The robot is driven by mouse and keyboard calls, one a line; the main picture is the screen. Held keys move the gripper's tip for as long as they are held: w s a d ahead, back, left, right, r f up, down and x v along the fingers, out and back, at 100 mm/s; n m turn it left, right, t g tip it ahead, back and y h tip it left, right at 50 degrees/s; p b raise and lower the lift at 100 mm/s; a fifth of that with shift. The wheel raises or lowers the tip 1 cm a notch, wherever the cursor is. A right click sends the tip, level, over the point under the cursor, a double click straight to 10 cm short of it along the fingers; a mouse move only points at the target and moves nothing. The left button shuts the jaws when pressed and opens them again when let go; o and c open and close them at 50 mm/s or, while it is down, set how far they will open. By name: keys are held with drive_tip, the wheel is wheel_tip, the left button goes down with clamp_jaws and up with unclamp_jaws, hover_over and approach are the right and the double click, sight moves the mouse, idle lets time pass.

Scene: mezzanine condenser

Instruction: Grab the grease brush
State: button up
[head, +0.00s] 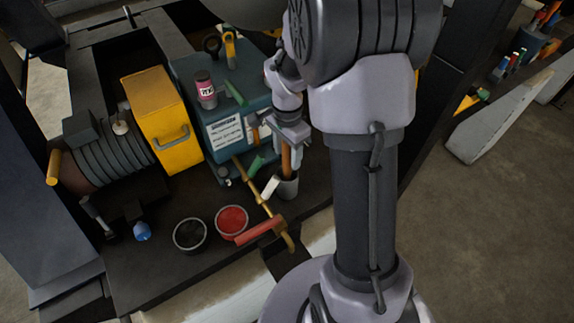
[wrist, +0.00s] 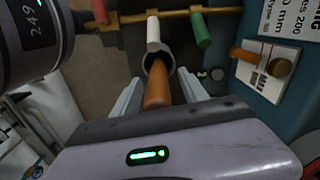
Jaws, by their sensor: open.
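The grease brush appears to be the tool with the orange-brown handle (head: 286,157), standing handle up in a small grey cup (head: 288,188). Its bristles are hidden in the cup. In the wrist view the handle (wrist: 157,92) points toward the camera, with the cup rim (wrist: 146,65) behind it. My gripper (head: 291,153) is above the cup, pointing down. In the wrist view my gripper (wrist: 158,90) is open, with one finger on each side of the handle. I cannot tell whether either finger touches it.
A brass pipe (head: 262,203) with red, white and green handles runs close beside the cup. A teal cabinet (head: 222,132) stands behind, with a yellow box (head: 157,110) to its left. A red-filled tin (head: 231,221) and a dark tin (head: 190,235) stand in front.

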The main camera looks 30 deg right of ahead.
drive_tip(key=shift+s, duration=0.2)
drive_tip(key=c, duration=0.4)
clamp_jaws()
drive_tip(key=shift+w+r, duration=0.1)
drive_tip(key=shift+r, duration=0.05)
